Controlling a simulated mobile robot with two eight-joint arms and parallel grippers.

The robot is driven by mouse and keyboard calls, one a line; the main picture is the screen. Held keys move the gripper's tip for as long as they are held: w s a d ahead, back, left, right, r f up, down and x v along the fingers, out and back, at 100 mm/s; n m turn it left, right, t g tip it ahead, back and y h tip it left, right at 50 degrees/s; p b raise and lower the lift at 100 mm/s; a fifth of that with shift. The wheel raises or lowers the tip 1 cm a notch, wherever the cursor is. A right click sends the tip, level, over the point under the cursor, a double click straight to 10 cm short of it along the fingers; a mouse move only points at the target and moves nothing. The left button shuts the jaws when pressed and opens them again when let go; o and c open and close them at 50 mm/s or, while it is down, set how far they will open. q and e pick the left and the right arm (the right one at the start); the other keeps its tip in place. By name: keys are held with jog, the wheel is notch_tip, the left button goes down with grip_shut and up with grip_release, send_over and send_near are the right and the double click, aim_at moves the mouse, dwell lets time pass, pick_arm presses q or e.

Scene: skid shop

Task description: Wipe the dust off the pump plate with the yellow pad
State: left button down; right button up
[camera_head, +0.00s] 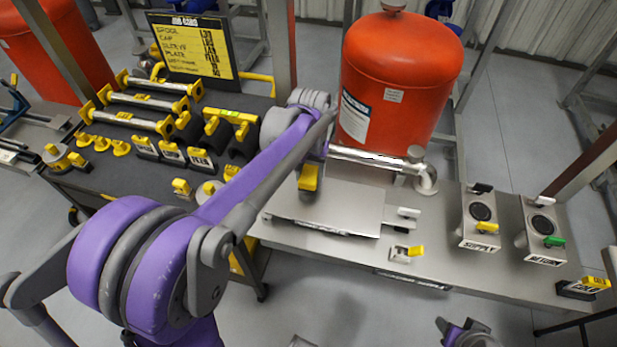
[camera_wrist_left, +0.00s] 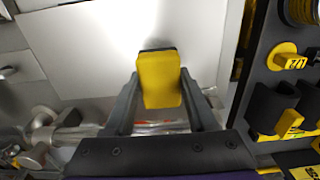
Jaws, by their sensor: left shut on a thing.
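My left gripper (camera_wrist_left: 161,88) is shut on the yellow pad (camera_wrist_left: 159,79), with one finger on each side of it. In the head view the pad (camera_head: 308,178) is at the back left edge of the pump plate (camera_head: 345,207); I cannot tell whether it touches. The pump plate is a flat, bright metal sheet on the steel bench and also shows in the wrist view (camera_wrist_left: 85,45). No dust can be made out on it. My left arm hides much of the gripper in the head view. My right gripper's fingers do not show.
An orange tank (camera_head: 400,75) and a steel pipe (camera_head: 375,160) stand behind the plate. A dark parts table (camera_head: 110,175) with spools and yellow-marked holders is at left. Two valve boxes (camera_head: 480,220) (camera_head: 541,230) stand at right. Bare bench (camera_head: 440,255) lies between.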

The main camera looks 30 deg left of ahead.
aim_at(309, 174)
pick_arm(q)
notch_tip(309, 174, up, 3)
jog(key=shift+w+f+p, duration=0.15)
jog(key=shift+p, duration=0.55)
jog(key=shift+r+p, duration=0.45)
jog(key=shift+r, duration=0.35)
jog(key=shift+a, duration=0.15)
